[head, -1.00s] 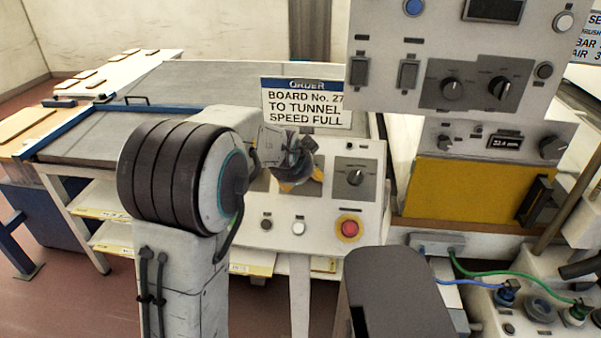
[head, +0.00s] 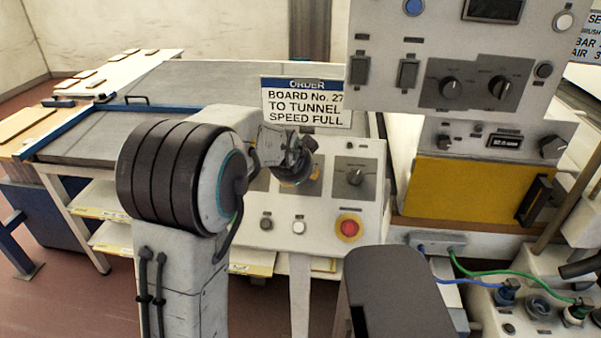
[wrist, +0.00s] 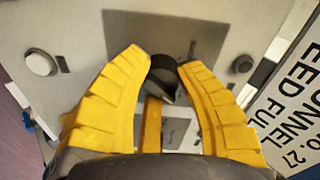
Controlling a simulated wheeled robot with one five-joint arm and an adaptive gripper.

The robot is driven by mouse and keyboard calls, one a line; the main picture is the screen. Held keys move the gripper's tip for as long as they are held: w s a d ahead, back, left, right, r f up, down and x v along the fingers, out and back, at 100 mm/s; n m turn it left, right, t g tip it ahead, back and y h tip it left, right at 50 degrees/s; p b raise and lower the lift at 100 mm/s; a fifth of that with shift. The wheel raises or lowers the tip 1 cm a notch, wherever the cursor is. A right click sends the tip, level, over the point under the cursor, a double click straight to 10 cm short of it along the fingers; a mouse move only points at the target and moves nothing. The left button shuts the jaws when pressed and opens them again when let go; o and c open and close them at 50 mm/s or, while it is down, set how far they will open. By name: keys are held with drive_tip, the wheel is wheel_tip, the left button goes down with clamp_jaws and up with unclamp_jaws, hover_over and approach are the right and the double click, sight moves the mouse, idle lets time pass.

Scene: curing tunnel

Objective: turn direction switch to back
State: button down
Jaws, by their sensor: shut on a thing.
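The direction switch appears to be the dark rotary knob (wrist: 161,88) between my fingers in the wrist view; its label cannot be read. My gripper (wrist: 165,63) has its yellow fingers on both sides of this knob and is shut on it. In the head view, my gripper (head: 297,166) is at the upper middle of the light control panel (head: 322,222) and hides most of the knob. Which way the knob points cannot be told clearly.
Another rotary knob (head: 355,177) sits right of my gripper. Below are a red stop button (head: 348,227), a white button (head: 299,228) and a dark button (head: 266,224). The order sign (head: 306,103) stands close behind my gripper. A switch box (head: 455,60) overhangs at the right.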

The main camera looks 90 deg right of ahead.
drive_tip(key=shift+f+n+b, duration=0.25)
drive_tip(key=shift+n+b, duration=0.75)
drive_tip(key=shift+b, duration=1.65)
drive_tip(key=shift+n+b, duration=1.3)
drive_tip(key=shift+b, duration=1.05)
drive_tip(key=shift+n+b, duration=1.05)
drive_tip(key=shift+n, duration=0.15)
drive_tip(key=shift+a+f+n+h+b, duration=0.1)
drive_tip(key=shift+n+h+b, duration=0.2)
drive_tip(key=shift+n+b, duration=0.95)
drive_tip(key=shift+n+p, duration=0.45)
drive_tip(key=c, duration=1.3)
unclamp_jaws()
drive_tip(key=o, duration=0.5)
drive_tip(key=shift+r, duration=0.2)
